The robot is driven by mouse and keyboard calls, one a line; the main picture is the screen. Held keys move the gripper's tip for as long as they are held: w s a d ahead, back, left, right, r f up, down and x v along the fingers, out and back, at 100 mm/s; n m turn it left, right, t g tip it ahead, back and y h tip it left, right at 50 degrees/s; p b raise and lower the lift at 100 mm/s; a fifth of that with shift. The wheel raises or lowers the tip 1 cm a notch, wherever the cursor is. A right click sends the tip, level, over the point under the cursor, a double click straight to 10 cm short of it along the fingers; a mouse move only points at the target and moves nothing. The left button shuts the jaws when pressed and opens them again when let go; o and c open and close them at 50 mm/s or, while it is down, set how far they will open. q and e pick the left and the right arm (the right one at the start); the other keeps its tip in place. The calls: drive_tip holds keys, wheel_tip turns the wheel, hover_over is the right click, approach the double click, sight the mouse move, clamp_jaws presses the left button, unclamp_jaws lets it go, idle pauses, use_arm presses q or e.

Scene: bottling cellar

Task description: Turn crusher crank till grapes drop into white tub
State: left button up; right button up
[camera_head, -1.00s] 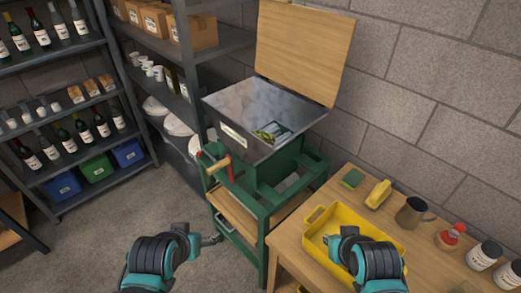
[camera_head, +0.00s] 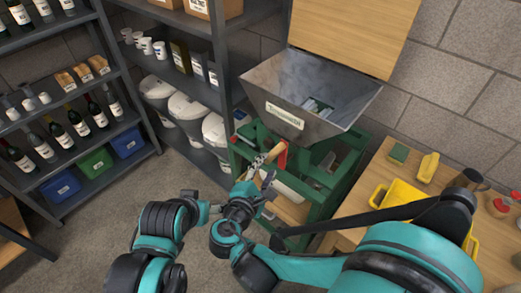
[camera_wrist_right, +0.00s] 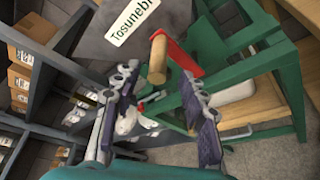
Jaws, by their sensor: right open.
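The crusher has a metal hopper (camera_head: 300,85) on a green frame (camera_head: 325,185), with its wooden lid raised. A small greenish and grey patch shows inside the hopper; I cannot tell clearly whether it is grapes. The red crank (camera_head: 283,156) with a wooden handle (camera_wrist_right: 157,57) is on the near left side. The white tub (camera_wrist_right: 233,92) sits low inside the frame, partly hidden. My right gripper (camera_wrist_right: 160,78) is open, its fingers on either side of the handle's line, the handle just beyond the tips. My left gripper (camera_head: 203,208) is left of the right one; its jaws are unclear.
A wooden table at right holds a yellow tray (camera_head: 400,195), a yellow bottle (camera_head: 428,167), a sponge (camera_head: 399,153) and a mug, partly behind my right arm. Shelves (camera_head: 60,110) with bottles and bins stand at left. Floor between is clear.

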sight(274, 154)
drive_tip(key=b+x, duration=0.2)
drive_tip(key=x, duration=0.5)
drive_tip(key=shift+w+d, duration=0.1)
drive_tip(key=shift+w, duration=0.25)
clamp_jaws()
